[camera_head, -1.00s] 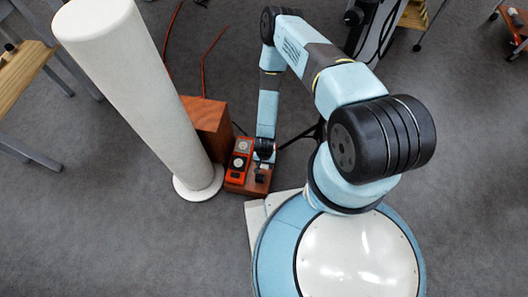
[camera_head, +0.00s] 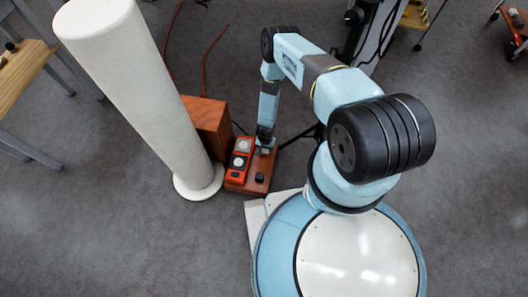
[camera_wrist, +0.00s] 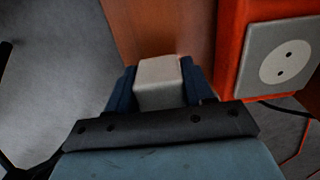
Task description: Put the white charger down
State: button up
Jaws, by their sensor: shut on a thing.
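The white charger (camera_wrist: 160,82) is a pale block between the two dark fingers of my gripper (camera_wrist: 161,92) in the wrist view. My gripper is shut on it. The charger's far end is in front of a reddish-brown wooden surface; I cannot tell whether it touches. In the head view my gripper (camera_head: 265,145) points down at the far end of a low wooden box (camera_head: 251,185). The charger cannot be made out there.
An orange socket unit (camera_head: 241,155) stands on the box, left of my gripper; its round socket also shows in the wrist view (camera_wrist: 285,63). A small black item (camera_head: 260,177) lies on the box. A taller wooden block (camera_head: 207,126) and a thick white column (camera_head: 140,90) stand left.

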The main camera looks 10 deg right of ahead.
aim_at(265, 152)
jog(key=shift+f, duration=1.15)
jog(key=shift+s+f, duration=0.1)
jog(key=shift+f, duration=0.4)
jog(key=o, duration=1.4)
notch_tip(265, 152, up, 13)
jog(key=shift+r, duration=0.1)
